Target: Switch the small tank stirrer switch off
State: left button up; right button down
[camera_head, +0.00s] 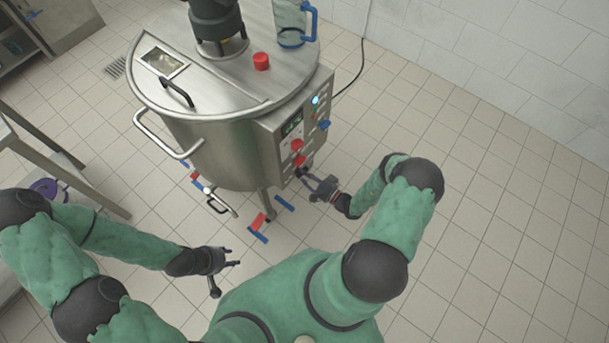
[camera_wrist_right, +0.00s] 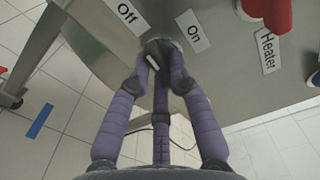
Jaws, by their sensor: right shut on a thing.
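The small tank (camera_head: 215,140) is a round steel vessel with a control box (camera_head: 292,125) on its right side. In the right wrist view a small dark switch knob (camera_wrist_right: 158,52) sits between the labels "Off" (camera_wrist_right: 131,17) and "On" (camera_wrist_right: 192,31). My right gripper (camera_wrist_right: 160,65) is shut on this knob, its purple fingers on either side. In the head view my right gripper (camera_head: 308,180) is at the bottom of the control box. The knob's exact pointing is partly hidden by the fingers. My left gripper (camera_head: 231,257) is open and empty above the floor.
A red knob (camera_wrist_right: 268,10) and a "Heater" label (camera_wrist_right: 269,50) are right of the switch. A blue-handled jug (camera_head: 290,22) and a red cap (camera_head: 261,61) are on the tank lid. A steel table (camera_head: 50,150) stands left. The floor at right is clear.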

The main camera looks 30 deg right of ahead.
jog(key=shift+n, duration=0.5)
jog(key=c, duration=1.1)
grip_release()
jog(key=shift+c, duration=0.2)
jog(key=v, duration=1.2)
